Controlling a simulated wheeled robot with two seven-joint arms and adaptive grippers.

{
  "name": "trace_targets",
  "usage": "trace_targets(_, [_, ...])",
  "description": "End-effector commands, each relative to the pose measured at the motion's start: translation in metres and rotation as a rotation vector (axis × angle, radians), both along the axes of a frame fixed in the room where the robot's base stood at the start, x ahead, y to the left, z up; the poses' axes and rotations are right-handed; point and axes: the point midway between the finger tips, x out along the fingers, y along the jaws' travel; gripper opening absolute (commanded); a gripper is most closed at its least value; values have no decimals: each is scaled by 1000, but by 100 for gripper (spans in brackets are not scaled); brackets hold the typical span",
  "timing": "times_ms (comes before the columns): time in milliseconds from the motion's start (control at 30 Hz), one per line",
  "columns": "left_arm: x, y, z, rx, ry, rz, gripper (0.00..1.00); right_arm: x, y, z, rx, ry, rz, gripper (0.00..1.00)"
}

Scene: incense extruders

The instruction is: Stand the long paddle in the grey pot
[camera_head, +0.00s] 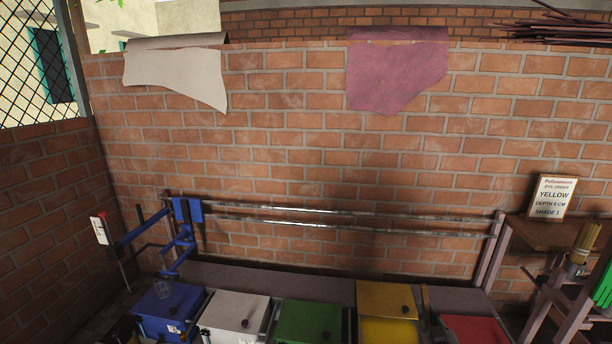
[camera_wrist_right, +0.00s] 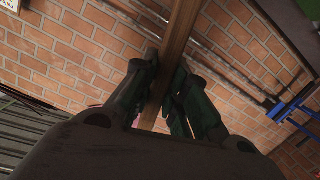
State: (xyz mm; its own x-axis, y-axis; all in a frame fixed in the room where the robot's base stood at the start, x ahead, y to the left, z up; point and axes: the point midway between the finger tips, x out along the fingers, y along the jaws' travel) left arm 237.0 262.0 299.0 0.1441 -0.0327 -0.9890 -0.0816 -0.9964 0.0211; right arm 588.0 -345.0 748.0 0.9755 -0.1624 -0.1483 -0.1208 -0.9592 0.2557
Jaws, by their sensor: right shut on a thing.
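In the right wrist view, my right gripper (camera_wrist_right: 164,78) is shut on the long wooden paddle (camera_wrist_right: 182,32). The paddle is a long brown bar that runs up between the dark fingers and out of the top of the picture; its ends are not seen. In the head view, a thin brown upright piece (camera_head: 425,301) right of the yellow box may be part of the paddle. I cannot make out my right gripper clearly there. No grey pot can be clearly identified.
A row of lidded boxes lines the bottom: blue (camera_head: 150,308), white (camera_head: 222,312), green (camera_head: 300,322), yellow (camera_head: 385,297) and red (camera_head: 474,329). Metal rails (camera_head: 345,213) run along the brick wall. A "YELLOW" sign (camera_head: 552,197) stands at right, above bundled yellow sticks (camera_head: 584,240).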

Motion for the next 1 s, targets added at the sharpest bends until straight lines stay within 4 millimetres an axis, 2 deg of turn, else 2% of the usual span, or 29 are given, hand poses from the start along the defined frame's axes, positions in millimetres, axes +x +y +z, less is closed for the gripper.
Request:
trace_targets(267, [0,0,0,0,0,-3,92,0,0,0,0,-1,0,0])
trace_targets(533, [-10,2,-1,15,48,-26,92,-3,-3,-12,2,0,-16,0])
trace_targets(667, [-11,3,5,27,72,-45,92,-5,-3,-14,1,0,-23,0])
trace_targets(767, [-6,2,13,36,83,-63,92,-6,11,-12,2,-1,-11,0])
trace_targets(1000, [10,-8,37,47,82,-100,92,-6,68,0,0,-2,76,0])
